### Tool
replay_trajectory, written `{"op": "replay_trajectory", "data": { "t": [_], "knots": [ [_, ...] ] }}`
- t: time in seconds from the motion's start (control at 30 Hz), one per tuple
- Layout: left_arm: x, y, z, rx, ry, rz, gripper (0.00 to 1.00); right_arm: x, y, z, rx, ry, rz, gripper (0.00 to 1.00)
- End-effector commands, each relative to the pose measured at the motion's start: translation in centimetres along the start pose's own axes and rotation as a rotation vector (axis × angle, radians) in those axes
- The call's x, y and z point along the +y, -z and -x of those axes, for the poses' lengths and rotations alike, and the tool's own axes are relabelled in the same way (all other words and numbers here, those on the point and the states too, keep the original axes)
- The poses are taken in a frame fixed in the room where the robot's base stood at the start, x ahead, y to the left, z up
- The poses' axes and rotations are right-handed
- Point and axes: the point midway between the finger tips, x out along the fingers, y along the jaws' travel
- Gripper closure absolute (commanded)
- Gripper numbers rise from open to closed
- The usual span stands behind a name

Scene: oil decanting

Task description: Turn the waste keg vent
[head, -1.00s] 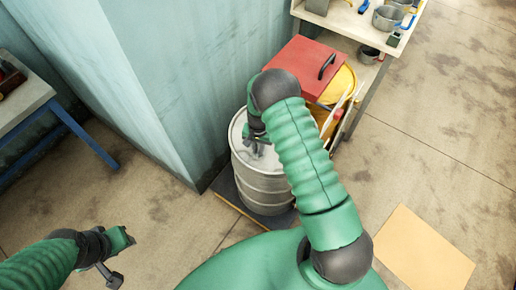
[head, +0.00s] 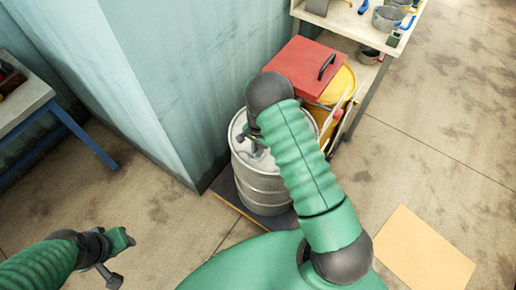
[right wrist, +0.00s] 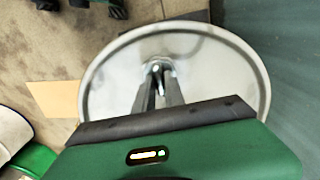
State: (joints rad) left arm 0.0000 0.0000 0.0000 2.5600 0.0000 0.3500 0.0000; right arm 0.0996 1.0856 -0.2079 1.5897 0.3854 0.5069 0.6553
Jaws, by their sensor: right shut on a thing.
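The waste keg (head: 262,190) is a grey metal drum standing upright by the teal wall; its round lid (right wrist: 215,75) fills the middle of the right wrist view. The vent (right wrist: 157,67) is a small metal fitting on the lid, mostly hidden between my fingers. My right gripper (right wrist: 158,88) reaches down over the lid and is shut on the vent; in the head view my own arm hides most of it.
A yellow drum (head: 340,88) and a red box with a black handle (head: 300,68) stand just behind the keg. A shelf with metal pots (head: 388,18) is at the top right. The keg stands on a dark pallet (head: 226,188). The floor to the right is clear around a tan sheet (head: 425,250).

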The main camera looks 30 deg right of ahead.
Motion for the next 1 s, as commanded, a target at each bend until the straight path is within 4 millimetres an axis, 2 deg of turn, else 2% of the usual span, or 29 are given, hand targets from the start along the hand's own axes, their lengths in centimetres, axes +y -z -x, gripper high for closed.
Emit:
{"op": "replay_trajectory", "data": {
  "t": [0.13, 0.17, 0.3, 0.67, 0.77, 1.0],
  "knots": [
    [0.0, 0.0, 0.0, 0.0, 0.0, 0.0, 0.64, -0.2, 0.1, 0.2, 0.003, 0.005, -0.002, 1.0],
    [0.0, 0.0, 0.0, 0.0, 0.0, 0.0, 0.64, -0.2, 0.1, 0.2, 0.003, 0.005, -0.003, 0.82],
    [0.0, 0.0, 0.0, 0.0, 0.0, 0.0, 0.64, -0.1, 0.1, 0.1, 0.002, 0.004, -0.001, 0.64],
    [0.0, 0.0, 0.0, 0.0, 0.0, 0.0, 0.64, -0.1, 0.1, 0.6, 0.001, 0.002, 0.0, 0.64],
    [0.0, 0.0, -0.1, 0.0, 0.0, 0.0, 0.64, -0.2, 0.1, 2.1, 0.003, 0.005, 0.001, 0.64],
    [0.0, -0.1, -0.2, 0.0, 0.0, 0.0, 0.64, -0.2, 0.1, 9.0, 0.003, 0.006, 0.002, 0.64]
  ]
}}
